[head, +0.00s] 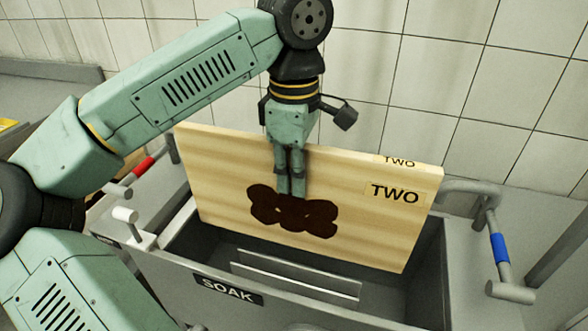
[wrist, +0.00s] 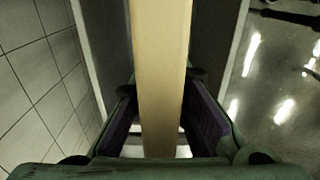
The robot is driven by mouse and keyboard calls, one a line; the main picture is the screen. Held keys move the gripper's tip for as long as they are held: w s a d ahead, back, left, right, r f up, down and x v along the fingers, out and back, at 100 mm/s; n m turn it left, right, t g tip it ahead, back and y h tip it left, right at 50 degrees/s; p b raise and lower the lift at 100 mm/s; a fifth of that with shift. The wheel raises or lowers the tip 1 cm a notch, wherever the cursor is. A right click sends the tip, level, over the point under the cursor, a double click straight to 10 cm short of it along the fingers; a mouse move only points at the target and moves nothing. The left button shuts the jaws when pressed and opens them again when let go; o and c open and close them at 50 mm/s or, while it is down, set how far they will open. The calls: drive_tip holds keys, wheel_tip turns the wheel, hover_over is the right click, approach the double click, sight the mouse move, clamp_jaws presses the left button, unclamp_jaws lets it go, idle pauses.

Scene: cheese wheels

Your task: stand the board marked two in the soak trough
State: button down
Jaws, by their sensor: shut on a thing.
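The wooden board marked TWO (head: 345,195) is upright on its long edge, with a dark brown stain on its near face. My gripper (head: 291,190) is shut on the board's top edge, near the middle of its length. In the wrist view the board (wrist: 161,60) runs between my two fingers (wrist: 163,115). The grey trough labelled SOAK (head: 180,287) is below, and the board's lower part is inside its opening. I cannot tell whether the lower edge touches the trough floor.
Pale slotted rails (head: 295,280) lie inside the trough, in front of the board. A blue-handled tap or lever (head: 499,248) is at the right and a red-handled one (head: 143,166) at the left. A tiled wall (head: 480,80) stands close behind.

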sight(294, 244)
drive_tip(key=shift+f+b, duration=4.65)
drive_tip(key=shift+f, duration=2.2)
wheel_tip(294, 244, down, 11)
drive_tip(key=b, duration=0.9)
drive_tip(key=shift+f, duration=0.15)
drive_tip(key=c, duration=1.5)
unclamp_jaws()
